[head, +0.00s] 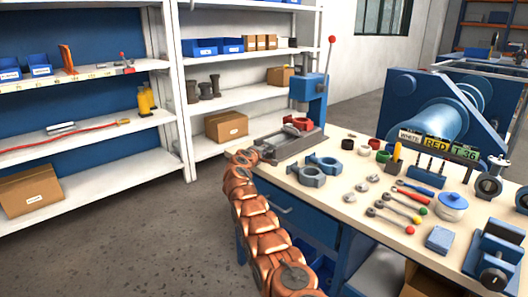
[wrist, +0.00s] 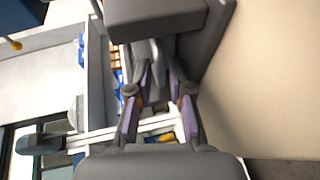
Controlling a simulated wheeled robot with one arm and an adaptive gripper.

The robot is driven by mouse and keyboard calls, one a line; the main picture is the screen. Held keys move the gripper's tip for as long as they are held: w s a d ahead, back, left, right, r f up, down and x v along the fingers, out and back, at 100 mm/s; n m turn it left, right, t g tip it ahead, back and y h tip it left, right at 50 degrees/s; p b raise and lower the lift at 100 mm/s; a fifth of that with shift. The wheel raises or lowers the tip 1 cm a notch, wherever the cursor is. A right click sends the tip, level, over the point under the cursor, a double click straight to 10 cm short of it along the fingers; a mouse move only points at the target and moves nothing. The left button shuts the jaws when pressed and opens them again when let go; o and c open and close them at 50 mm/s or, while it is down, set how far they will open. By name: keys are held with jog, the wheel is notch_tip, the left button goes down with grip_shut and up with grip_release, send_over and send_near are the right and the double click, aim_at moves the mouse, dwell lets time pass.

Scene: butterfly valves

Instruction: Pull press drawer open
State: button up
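The blue drawer front (head: 295,222) with its light bar handle (head: 277,204) is in the bench under the press, and it looks closed. My copper arm crosses in front of its left side. The blue drill-like press (head: 309,90) stands on the bench corner on a grey base (head: 287,145). The handle cannot be made out there.
White shelves (head: 90,135) with boxes stand at the left and back. The floor (head: 130,235) left of my arm is clear.

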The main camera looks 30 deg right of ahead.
jog(key=shift+c, duration=0.4)
grip_shut()
jog(key=shift+f, duration=0.1)
